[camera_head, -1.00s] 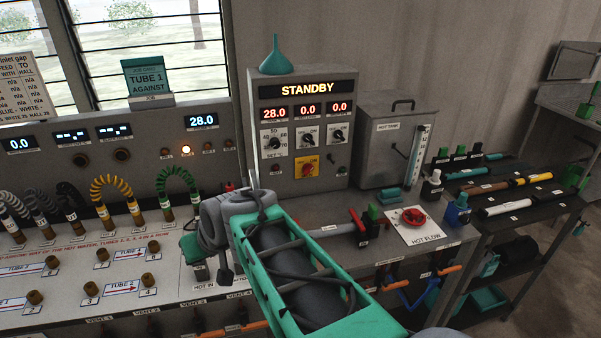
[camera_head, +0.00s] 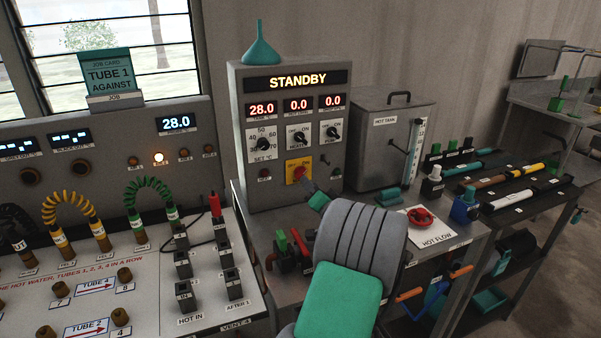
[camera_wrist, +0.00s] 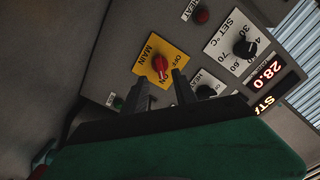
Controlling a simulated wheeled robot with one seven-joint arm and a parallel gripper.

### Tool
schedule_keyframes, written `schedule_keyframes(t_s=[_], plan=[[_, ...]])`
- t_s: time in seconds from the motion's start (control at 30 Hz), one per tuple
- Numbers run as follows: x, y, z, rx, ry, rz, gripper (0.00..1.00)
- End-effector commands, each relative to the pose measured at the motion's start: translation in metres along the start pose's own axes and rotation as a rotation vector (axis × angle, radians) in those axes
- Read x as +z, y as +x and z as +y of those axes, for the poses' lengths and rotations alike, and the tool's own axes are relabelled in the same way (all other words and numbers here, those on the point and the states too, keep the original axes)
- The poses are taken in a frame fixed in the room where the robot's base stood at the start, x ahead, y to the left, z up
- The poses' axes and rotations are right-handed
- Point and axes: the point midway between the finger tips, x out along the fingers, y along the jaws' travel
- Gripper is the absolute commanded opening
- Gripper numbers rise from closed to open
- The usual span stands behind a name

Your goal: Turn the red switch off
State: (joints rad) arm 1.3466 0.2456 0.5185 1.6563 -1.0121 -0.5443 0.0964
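The red switch (camera_head: 299,173) is a rotary knob on a yellow plate marked MAIN, low on the front of the grey control box (camera_head: 240,150). In the wrist view the red knob (camera_wrist: 160,66) shows with OFF and ON lettering beside it; its exact setting is hard to read. The box's display (camera_head: 298,81) is lit and reads STANDBY. My gripper (camera_wrist: 157,86) is open, its two dark fingers apart and pointing at the yellow plate. The knob shows just beyond the fingertips, roughly between them; contact cannot be told. In the head view my gripper (camera_head: 317,198) is partly hidden by my arm.
Black knobs for heat (camera_head: 299,138), pump (camera_head: 328,133) and set temperature (camera_head: 263,144) sit above the switch. The hot tank (camera_head: 375,150) stands right of the box. Valves with red and green handles (camera_head: 290,243) lie below, near my arm.

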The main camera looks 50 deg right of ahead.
Motion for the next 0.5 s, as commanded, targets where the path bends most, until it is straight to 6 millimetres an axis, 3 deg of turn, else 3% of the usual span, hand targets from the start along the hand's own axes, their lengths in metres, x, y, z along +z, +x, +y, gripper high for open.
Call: schedule_keyframes(t_s=[0.4,0.5], plan=[[-0.002,0.059,-0.002,0.000,-0.001,-0.002,0.34],[0.000,0.060,0.001,0.002,-0.002,-0.001,0.34]])
